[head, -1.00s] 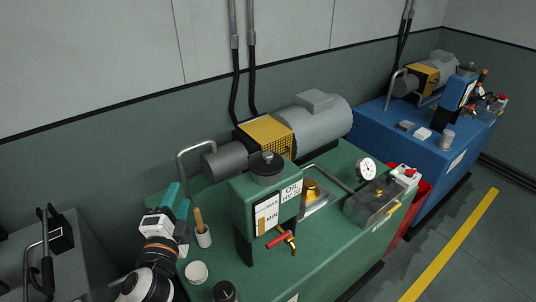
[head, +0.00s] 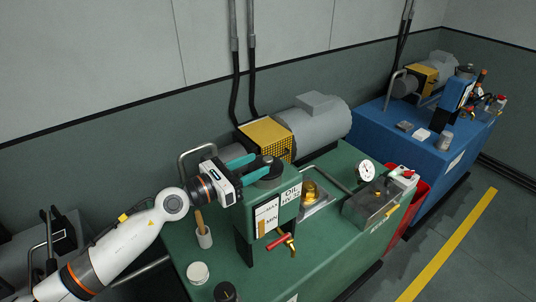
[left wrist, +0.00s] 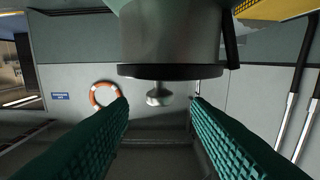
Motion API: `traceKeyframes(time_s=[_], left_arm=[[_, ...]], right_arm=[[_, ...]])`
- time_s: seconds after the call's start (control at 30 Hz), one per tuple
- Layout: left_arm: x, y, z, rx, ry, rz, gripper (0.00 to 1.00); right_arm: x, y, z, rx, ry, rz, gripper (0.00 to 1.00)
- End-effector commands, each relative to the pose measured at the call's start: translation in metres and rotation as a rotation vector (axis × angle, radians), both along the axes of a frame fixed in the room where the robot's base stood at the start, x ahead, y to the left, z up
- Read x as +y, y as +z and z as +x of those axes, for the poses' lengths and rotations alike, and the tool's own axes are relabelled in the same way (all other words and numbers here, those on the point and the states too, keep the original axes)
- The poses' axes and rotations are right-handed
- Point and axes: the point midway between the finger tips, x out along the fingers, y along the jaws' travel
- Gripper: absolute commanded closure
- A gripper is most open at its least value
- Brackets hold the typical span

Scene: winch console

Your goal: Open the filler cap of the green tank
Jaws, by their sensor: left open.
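The green tank (head: 266,214) stands on the green console with an oil level plate on its front. Its dark round filler cap (head: 277,171) sits on top, partly hidden by my gripper in the head view. My left gripper (head: 262,164) is open, its teal fingers reaching in from the left at the cap. In the left wrist view, the cap's dark disc (left wrist: 170,71) and small knob (left wrist: 160,94) hang downward in the picture below a grey neck (left wrist: 170,35). The knob appears between the two spread fingers; I see no contact. My right gripper is out of view.
A red-handled tap (head: 281,241) projects from the tank's front. A yellow guard (head: 266,135) and grey motor (head: 315,125) stand behind. A cup with a wooden-handled tool (head: 204,238) and a white jar (head: 198,272) stand left of the tank. A gauge (head: 366,171) stands right.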

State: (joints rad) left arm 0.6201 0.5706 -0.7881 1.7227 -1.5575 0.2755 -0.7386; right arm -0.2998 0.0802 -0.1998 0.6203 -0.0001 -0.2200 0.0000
Motion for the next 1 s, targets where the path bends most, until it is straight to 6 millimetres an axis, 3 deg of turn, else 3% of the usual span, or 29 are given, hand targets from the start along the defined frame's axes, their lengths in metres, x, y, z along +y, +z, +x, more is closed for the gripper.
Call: traceKeyframes(time_s=[0.1,0.3,0.67,0.93,1.0], left_arm=[[-0.019,0.002,0.012,0.0,-0.001,-0.001,0.56],[-0.036,0.0,0.025,0.0,0.0,-0.001,0.56],[-0.04,0.0,0.028,0.001,0.0,-0.001,0.56],[-0.039,0.0,0.028,0.0,0.0,-0.001,0.98],[-0.039,0.0,0.028,0.001,0.0,-0.002,1.0]], right_arm=[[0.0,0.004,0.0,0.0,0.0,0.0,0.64],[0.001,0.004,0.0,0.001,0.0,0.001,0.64],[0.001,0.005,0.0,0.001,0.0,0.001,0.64],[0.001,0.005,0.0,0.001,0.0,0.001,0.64],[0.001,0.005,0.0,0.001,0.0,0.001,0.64]])
